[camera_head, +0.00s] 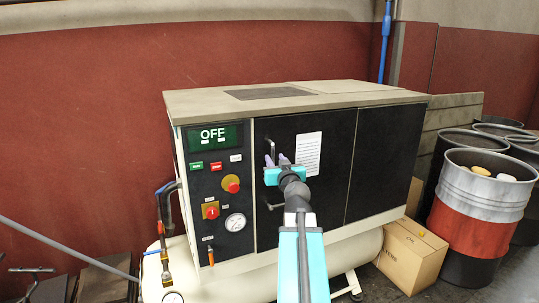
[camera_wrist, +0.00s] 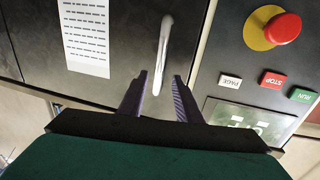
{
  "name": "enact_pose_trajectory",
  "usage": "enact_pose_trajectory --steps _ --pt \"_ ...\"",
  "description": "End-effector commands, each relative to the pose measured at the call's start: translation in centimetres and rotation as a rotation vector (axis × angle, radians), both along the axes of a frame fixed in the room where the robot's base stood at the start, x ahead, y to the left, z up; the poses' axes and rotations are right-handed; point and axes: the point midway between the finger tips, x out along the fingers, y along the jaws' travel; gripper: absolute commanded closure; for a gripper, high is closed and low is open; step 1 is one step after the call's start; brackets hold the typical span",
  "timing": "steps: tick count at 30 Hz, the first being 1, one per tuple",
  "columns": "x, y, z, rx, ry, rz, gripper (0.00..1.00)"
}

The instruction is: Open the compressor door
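The compressor (camera_head: 390,160) is a beige cabinet with dark front panels. Its left door panel (camera_head: 325,195) looks closed and flush with the front. A thin metal door handle (camera_head: 271,145) stands upright near that panel's left edge; in the wrist view it is a pale bar (camera_wrist: 164,50). My gripper (camera_head: 276,160) is in front of the door at the handle's lower part. In the wrist view my gripper (camera_wrist: 159,88) is open, with one dark finger on each side of the handle's near end. I see gaps beside the handle; contact is not clear.
The control panel (camera_head: 212,165) with OFF display, red stop knob (camera_head: 231,184) and gauge is just left of the door. A second, lower handle (camera_head: 273,205) sits below my gripper. A cardboard box (camera_head: 410,255) and barrels (camera_head: 478,205) stand at the right.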

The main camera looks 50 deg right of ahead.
Motion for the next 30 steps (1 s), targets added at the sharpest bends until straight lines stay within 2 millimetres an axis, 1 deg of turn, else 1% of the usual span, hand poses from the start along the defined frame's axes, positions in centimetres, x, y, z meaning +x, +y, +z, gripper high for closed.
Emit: enact_pose_trajectory --steps 4,15,20,29,30 --pt "0.6 -0.4 0.3 0.002 0.001 -0.001 0.69" --pt "2.7 -1.8 0.0 0.000 0.001 -0.001 0.69" --pt "3.1 -2.0 0.0 0.001 0.001 -0.001 0.69" --pt "3.1 -2.0 -0.1 0.001 0.001 -0.001 0.69" --pt "3.1 -2.0 -0.1 0.001 0.001 -0.001 0.76"
